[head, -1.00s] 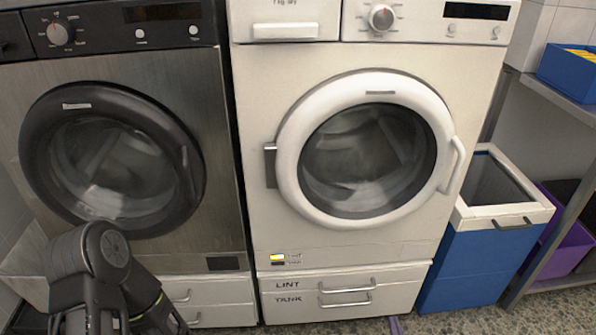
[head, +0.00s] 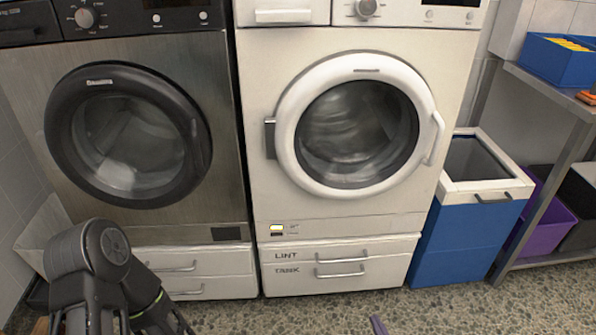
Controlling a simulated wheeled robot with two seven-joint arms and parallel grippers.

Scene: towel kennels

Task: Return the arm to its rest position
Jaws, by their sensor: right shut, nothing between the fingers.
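My left arm (head: 95,265) shows at the lower left as a dark, bent joint in front of the steel machine. My left gripper is out of view.
A steel machine with a black round door (head: 60,145) and a white machine with a white round door (head: 295,165) stand side by side, both doors closed. A blue bin (head: 460,245) and a shelf (head: 545,90) stand at right. Speckled floor (head: 300,312) lies clear in front.

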